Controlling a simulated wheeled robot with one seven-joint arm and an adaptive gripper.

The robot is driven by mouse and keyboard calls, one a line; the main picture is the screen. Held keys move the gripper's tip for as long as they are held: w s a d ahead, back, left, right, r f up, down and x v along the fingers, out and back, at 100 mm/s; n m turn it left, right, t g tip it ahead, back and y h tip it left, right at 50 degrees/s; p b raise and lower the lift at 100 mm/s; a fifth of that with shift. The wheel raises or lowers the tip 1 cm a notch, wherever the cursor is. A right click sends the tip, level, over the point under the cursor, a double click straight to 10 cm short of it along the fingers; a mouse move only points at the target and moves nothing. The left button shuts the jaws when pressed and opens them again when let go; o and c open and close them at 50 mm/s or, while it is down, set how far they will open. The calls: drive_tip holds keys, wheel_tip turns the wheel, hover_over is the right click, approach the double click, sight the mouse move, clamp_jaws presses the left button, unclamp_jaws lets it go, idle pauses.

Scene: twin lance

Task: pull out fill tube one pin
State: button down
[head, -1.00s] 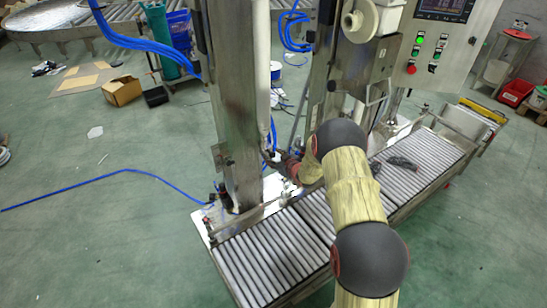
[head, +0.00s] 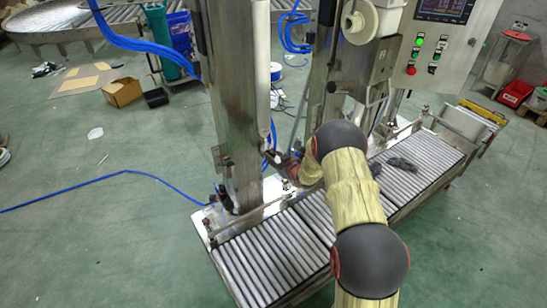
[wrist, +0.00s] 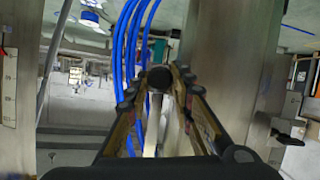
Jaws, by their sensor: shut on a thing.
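My gripper (wrist: 158,92) fills the lower middle of the wrist view. Its two fingers close on a dark, round-ended piece (wrist: 160,78), which looks like the pin; its far part is hidden. In the head view my gripper (head: 272,156) is small and partly hidden, beside the steel column, just below the lower end of the pale upright fill tube (head: 262,75). The pin cannot be made out clearly there.
The steel column (head: 233,110) stands close left of my gripper. Blue hoses (wrist: 130,50) hang behind it in the wrist view. The roller conveyor (head: 270,255) runs below my arm. A control panel (head: 443,55) is at upper right.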

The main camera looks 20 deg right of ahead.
idle(0.4)
drive_tip(key=shift+s+d, duration=0.2)
drive_tip(key=shift+s, duration=0.9)
drive_tip(key=shift+f, duration=0.1)
drive_tip(key=c, duration=1.5)
unclamp_jaws()
drive_tip(key=shift+s, duration=0.1)
drive_tip(key=shift+c, duration=0.2)
drive_tip(key=v, duration=1.2)
